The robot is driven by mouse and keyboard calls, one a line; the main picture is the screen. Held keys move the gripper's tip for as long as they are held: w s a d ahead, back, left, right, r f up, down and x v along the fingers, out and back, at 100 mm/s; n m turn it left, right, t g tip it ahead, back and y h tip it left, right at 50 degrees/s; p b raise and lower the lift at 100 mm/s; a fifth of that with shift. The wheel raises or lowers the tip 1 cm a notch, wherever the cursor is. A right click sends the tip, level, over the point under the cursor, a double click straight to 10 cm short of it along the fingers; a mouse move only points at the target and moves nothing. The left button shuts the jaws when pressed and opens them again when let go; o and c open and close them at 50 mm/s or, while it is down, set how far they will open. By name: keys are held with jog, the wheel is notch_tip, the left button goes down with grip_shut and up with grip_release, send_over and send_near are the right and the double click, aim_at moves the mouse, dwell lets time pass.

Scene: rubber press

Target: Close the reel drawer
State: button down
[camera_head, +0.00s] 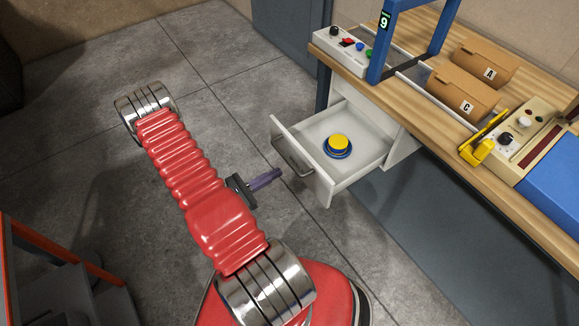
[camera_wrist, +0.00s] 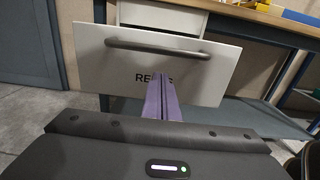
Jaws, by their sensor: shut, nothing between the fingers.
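The reel drawer (camera_head: 362,140) is pulled out from under the workbench. A yellow and blue reel (camera_head: 338,146) lies inside it. In the wrist view the drawer's white front (camera_wrist: 98,68) carries a dark bar handle (camera_wrist: 158,47) and lettering partly hidden by my fingers. My gripper (camera_head: 277,174) has purple fingers, shut together and empty. It is in front of the drawer front, close to the handle side. In the wrist view my gripper (camera_wrist: 162,82) points at the front below the handle; I cannot tell whether it touches.
The wooden bench top (camera_head: 420,105) bears a control box (camera_head: 342,52), a blue frame (camera_head: 385,45), brown rolls marked A and C (camera_head: 462,92), and a yellow-handled device (camera_head: 485,140). An orange-edged rack (camera_head: 60,250) stands at lower left.

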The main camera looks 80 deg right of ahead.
aim_at(298, 161)
jog(key=shift+x, duration=3.55)
